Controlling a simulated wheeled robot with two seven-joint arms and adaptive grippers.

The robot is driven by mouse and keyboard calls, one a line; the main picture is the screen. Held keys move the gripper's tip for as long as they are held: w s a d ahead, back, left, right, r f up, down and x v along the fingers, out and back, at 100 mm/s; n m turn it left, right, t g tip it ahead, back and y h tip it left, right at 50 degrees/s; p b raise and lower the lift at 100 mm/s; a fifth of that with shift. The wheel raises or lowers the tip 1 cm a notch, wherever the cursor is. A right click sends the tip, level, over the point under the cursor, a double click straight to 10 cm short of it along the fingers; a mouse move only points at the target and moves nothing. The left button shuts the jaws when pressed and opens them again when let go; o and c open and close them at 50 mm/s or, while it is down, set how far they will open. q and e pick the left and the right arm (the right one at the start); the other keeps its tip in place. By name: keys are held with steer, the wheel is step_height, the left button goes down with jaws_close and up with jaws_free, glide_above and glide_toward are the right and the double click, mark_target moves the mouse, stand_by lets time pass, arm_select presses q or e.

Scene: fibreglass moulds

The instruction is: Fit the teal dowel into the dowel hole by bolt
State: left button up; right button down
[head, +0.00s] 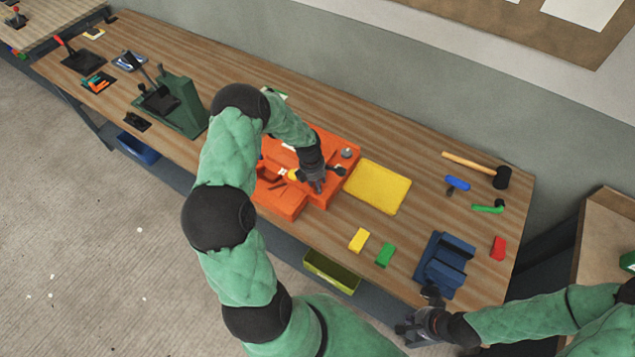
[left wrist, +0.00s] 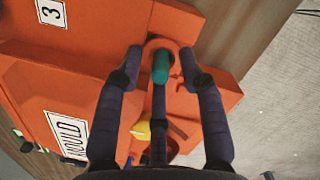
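The teal dowel (left wrist: 160,67) shows in the left wrist view, end towards the camera, at a rounded orange part of the mould (left wrist: 110,18). How deep it sits there I cannot tell. My left gripper (left wrist: 160,62) is open, with a fingertip on each side of the dowel and a visible gap to each. In the head view my left gripper (head: 317,186) is low over the orange mould (head: 287,205), and the dowel is hidden. I cannot make out the bolt or its dowel hole for sure. My right gripper (head: 420,322) is empty and its fingers look spread, by the bench's front edge.
A yellow tray (head: 378,187) lies right of the mould. A yellow block (head: 359,240), a green block (head: 385,255) and a blue fixture (head: 444,263) are nearer the front edge. A mallet (head: 480,169) lies at the right. A dark green machine (head: 183,108) stands left.

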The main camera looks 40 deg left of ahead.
mark_target(313, 189)
arm_select(q)
step_height(313, 189, up, 12)
steer(key=s+a, duration=0.1)
steer(key=s+d+f+m+h, duration=0.1)
steer(key=s+d+f+m, duration=0.2)
steer(key=d+f+m, duration=0.2)
steer(key=s+d+f+m+h, duration=0.1)
steer(key=s+d+f+m, duration=0.2)
steer(key=d+f+m, duration=0.2)
steer(key=s+d+f+m, duration=0.3)
steer(key=d+m, duration=0.6)
steer(key=d, duration=0.6)
steer(key=shift+s+d+f+m+g+h, duration=0.15)
steer(key=shift+d+f+h, duration=0.05)
steer(key=shift+f, duration=0.45)
steer(key=shift+s+d+f+m+g+h, duration=0.15)
steer(key=shift+f+h, duration=0.05)
steer(key=shift+f, duration=0.45)
steer(key=s+d+f+m, duration=0.1)
steer(key=s+d+m, duration=0.3)
steer(key=s+m, duration=0.2)
steer(key=shift+s+d+f, duration=0.2)
steer(key=shift+s+f, duration=0.05)
steer(key=shift+f, duration=0.05)
